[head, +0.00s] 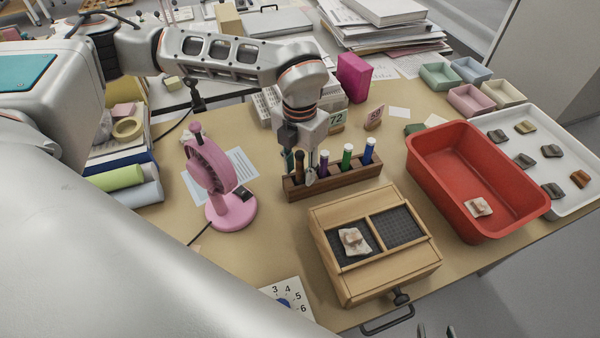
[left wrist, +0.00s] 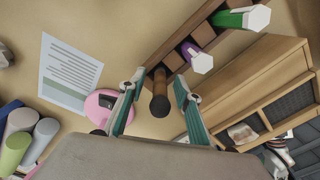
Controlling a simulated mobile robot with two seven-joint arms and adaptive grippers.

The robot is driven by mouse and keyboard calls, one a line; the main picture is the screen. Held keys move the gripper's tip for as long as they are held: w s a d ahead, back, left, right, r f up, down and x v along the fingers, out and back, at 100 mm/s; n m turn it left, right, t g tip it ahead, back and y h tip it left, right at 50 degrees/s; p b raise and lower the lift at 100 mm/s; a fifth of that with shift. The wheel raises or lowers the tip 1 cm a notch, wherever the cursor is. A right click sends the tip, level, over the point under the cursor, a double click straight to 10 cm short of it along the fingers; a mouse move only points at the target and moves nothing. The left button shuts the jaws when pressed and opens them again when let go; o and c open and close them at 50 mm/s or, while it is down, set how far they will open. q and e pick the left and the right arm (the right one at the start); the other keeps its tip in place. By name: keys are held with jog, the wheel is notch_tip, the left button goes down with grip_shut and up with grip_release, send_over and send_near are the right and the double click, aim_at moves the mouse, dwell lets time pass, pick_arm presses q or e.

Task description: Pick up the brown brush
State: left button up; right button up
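The brown brush (head: 299,164) stands upright in the leftmost place of a dark wooden rack (head: 334,184). In the left wrist view the brown brush (left wrist: 160,104) shows end-on, its dark round tip towards the camera. My left gripper (head: 305,172) points down over the rack's left end. In the left wrist view its two fingers (left wrist: 158,88) are open, one on each side of the brush, with gaps between. My right gripper (head: 436,331) shows only as two separated fingertips at the bottom edge.
Purple (head: 324,161), green (head: 347,155) and blue (head: 369,150) handles stand in the same rack. A wooden box (head: 388,268) with a sherd (head: 354,241) lies in front; a red bin (head: 440,170) stands right.

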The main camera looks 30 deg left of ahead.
pick_arm(q)
jog(key=shift+f, duration=0.2)
grip_shut()
jog(key=shift+r, duration=0.1)
notch_tip(320, 180, up, 20)
jog(key=p, duration=0.1)
dwell(0.5)
